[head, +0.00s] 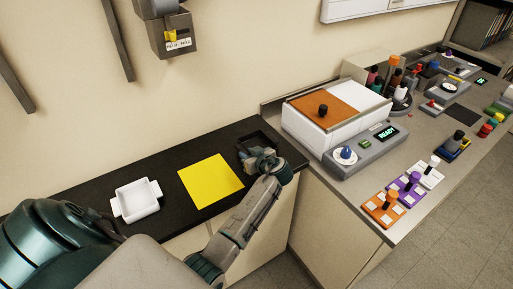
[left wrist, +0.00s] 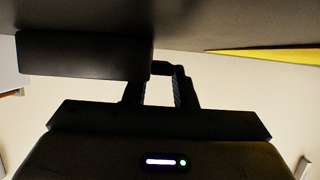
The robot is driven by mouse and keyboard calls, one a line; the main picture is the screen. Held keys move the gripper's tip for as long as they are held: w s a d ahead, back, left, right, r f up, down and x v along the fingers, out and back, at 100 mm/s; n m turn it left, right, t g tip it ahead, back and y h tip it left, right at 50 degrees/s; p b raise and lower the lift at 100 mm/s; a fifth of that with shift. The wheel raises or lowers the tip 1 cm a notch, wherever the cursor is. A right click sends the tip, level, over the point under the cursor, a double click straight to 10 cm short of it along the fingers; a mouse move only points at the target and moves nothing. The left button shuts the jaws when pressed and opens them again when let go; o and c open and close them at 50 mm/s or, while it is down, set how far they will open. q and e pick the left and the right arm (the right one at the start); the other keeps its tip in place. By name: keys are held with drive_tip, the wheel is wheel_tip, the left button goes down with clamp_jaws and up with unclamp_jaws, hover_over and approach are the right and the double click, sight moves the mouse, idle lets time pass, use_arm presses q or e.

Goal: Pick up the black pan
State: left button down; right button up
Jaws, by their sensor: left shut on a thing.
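The black pan (head: 256,137) is a dark, shallow, square-sided pan at the right end of the black counter, beside the yellow sheet. My left gripper (head: 259,160) is at the pan's near side and hides part of it. In the left wrist view the pan's dark side (left wrist: 84,56) fills the upper left, and the fingers of my left gripper (left wrist: 163,84) are shut on its small handle (left wrist: 161,67). I cannot tell whether the pan still touches the counter. My right gripper is not in view.
A yellow sheet (head: 210,181) lies left of the pan, and a white pan (head: 138,200) stands farther left on the black counter (head: 80,195). A white machine with an orange lid (head: 325,104) stands on the grey bench at the right. A grey wall unit (head: 172,34) hangs above.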

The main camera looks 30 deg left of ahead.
use_arm(q)
drive_tip(key=shift+r+b, duration=0.7)
drive_tip(key=shift+r, duration=0.05)
drive_tip(key=shift+s+d+r+b, duration=0.2)
drive_tip(key=shift+s+r+b, duration=0.05)
drive_tip(key=shift+r+b, duration=0.15)
drive_tip(key=shift+s+d+r+b, duration=0.15)
drive_tip(key=shift+s+r+b, duration=0.05)
drive_tip(key=shift+r+b, duration=0.2)
drive_tip(key=s+d+r+b, duration=0.2)
drive_tip(key=s+d+b, duration=0.3)
drive_tip(key=s+d, duration=0.3)
drive_tip(key=shift+s+d, duration=0.2)
drive_tip(key=shift+s, duration=2)
drive_tip(key=c, duration=2)
unclamp_jaws()
clamp_jaws()
drive_tip(key=shift+w, duration=0.1)
